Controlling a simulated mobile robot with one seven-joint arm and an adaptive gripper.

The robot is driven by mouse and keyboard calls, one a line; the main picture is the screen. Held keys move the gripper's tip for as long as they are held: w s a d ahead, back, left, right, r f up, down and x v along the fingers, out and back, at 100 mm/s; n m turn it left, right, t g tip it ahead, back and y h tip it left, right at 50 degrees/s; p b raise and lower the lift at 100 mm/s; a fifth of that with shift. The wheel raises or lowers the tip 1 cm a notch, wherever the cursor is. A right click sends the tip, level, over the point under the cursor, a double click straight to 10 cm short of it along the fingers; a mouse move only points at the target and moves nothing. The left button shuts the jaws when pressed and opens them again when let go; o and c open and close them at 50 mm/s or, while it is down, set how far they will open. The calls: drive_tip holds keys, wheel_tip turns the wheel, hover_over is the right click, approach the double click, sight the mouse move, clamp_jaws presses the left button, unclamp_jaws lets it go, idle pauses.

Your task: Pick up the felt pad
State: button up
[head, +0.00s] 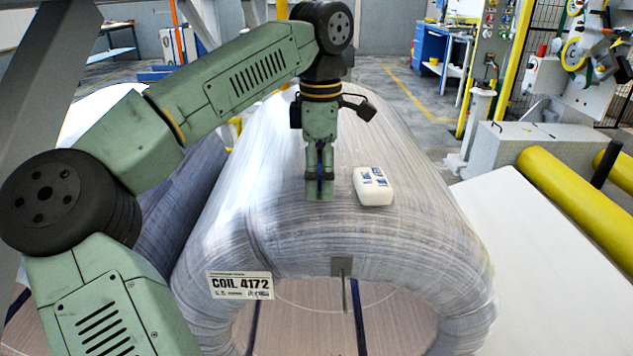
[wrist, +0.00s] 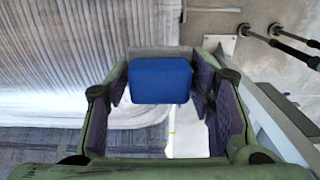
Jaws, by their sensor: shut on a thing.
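My gripper (head: 320,188) points down over the top of the wrapped coil (head: 275,190), just left of a white block with blue lettering. In the wrist view my gripper (wrist: 160,85) has its two fingers on either side of a blue pad (wrist: 160,82), which I take to be the felt pad. The fingers are shut on it. A greyish strip shows along the pad's far edge.
The white lettered block (head: 373,186) lies on the coil close to my gripper's right. A label reading COIL 4172 (head: 240,285) and a small grey plate (head: 342,266) with a thin rod are at the coil's front. Yellow rollers (head: 575,200) stand at the right.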

drive_tip(key=s+d+r+b, duration=0.1)
drive_tip(key=s+d+b, duration=0.1)
drive_tip(key=s, duration=1.1)
drive_tip(key=shift+d+b, duration=0.4)
drive_tip(key=shift+d, duration=0.25)
drive_tip(key=shift+s+r, duration=0.1)
drive_tip(key=o, duration=0.5)
drive_tip(key=c, duration=0.4)
